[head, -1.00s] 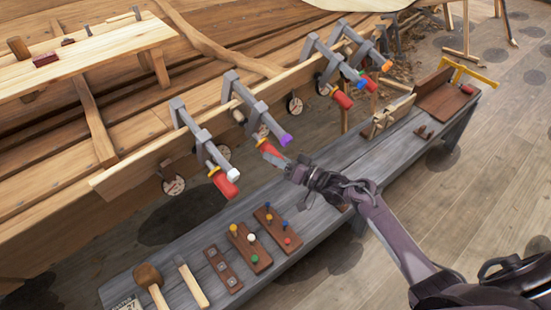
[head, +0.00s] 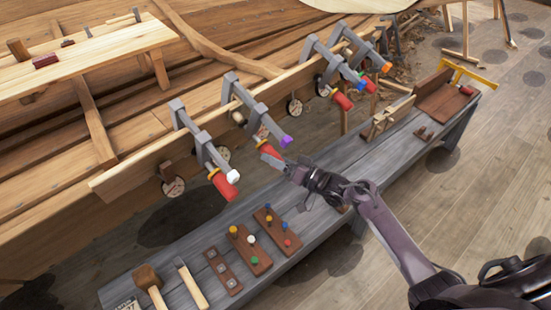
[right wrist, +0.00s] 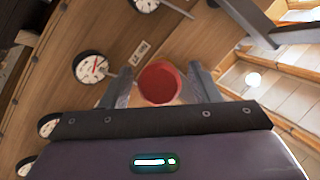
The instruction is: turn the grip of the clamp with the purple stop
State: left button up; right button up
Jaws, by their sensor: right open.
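The clamp with the purple stop (head: 286,140) hangs on the hull plank, its grey bar (head: 243,95) slanting down to the right. Its red grip (head: 264,146) is partly hidden by my right gripper (head: 273,157). In the right wrist view the round red end of a grip (right wrist: 160,83) shows end-on between the two fingers of my right gripper (right wrist: 159,88). The fingers are open, one on each side of it, with a small gap visible. My left gripper is not in view.
A clamp with a white stop (head: 233,176) hangs to the left, and several more clamps to the right (head: 342,100). Below, the grey bench (head: 180,250) carries a mallet (head: 147,277), peg boards (head: 250,250) and a wooden box. Round dials (right wrist: 90,66) sit along the hull.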

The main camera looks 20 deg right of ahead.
jog(key=b+v, duration=0.1)
jog(key=v, duration=0.6)
jog(key=shift+s+d, duration=0.25)
jog(key=shift+s, duration=0.1)
dwell(0.8)
jog(key=w+a+n+t+h+p, duration=0.1)
jog(key=w+a+n+h, duration=0.1)
jog(key=w, duration=0.1)
jog(key=w+a+n+h+p, duration=0.2)
jog(key=w+a+n, duration=0.1)
jog(key=shift+w+a+t+h+p, duration=0.15)
jog(key=shift+a+t+h+p, duration=0.15)
jog(key=shift+t+h, duration=0.1)
dwell(0.3)
jog(key=c, duration=1)
